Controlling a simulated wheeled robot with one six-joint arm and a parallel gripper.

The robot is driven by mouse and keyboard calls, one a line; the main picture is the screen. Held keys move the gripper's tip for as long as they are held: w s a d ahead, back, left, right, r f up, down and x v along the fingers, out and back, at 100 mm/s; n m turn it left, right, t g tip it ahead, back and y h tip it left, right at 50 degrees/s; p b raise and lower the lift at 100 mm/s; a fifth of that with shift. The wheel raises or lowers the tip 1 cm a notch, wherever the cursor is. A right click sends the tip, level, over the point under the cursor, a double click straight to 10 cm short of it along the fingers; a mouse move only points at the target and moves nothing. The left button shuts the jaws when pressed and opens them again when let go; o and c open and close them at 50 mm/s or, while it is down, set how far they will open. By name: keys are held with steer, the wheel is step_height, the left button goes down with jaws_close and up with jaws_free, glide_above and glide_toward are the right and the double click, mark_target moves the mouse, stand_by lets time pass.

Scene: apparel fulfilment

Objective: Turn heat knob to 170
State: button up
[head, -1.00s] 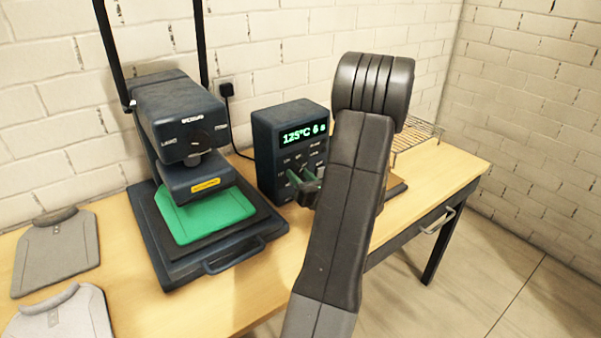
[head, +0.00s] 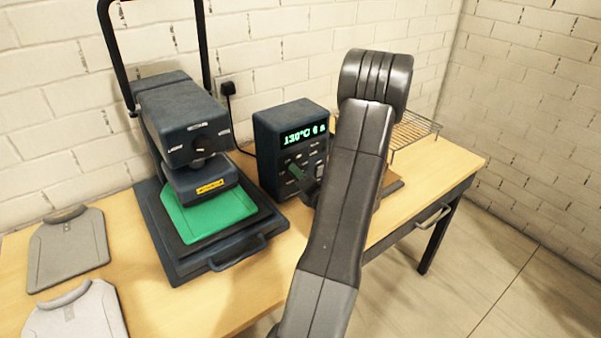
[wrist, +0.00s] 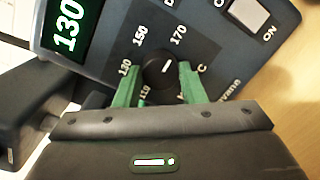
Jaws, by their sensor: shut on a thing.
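The heat knob (wrist: 159,69) is a round black dial with a white mark, on the front of the dark control box (head: 262,150). Labels 110, 130, 150 and 170 ring it in the wrist view. My gripper (wrist: 161,78) has green fingers shut on the knob, one on each side. In the head view my gripper (head: 305,180) is at the box front, and my arm hides part of the box and knob.
Left of the box stands a heat press (head: 187,130) with a green garment (head: 207,214) on its bed. Grey folded garments (head: 68,250) lie at the table's left. A wire rack (head: 412,130) is behind my arm. A white switch (wrist: 248,13) marked ON is near the knob.

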steer(key=shift+f, duration=0.1)
stand_by(0.4)
steer(key=o, duration=1)
steer(key=shift+s+d, duration=0.1)
steer(key=b+v, duration=0.1)
steer(key=v, duration=1.2)
steer(key=shift+s+d+b, duration=0.1)
steer(key=shift+s+b, duration=0.15)
steer(key=shift+b, duration=0.15)
steer(key=p+x, duration=0.2)
steer(key=x, duration=1.2)
steer(key=shift+s+d, duration=0.1)
steer(key=shift+s, duration=0.05)
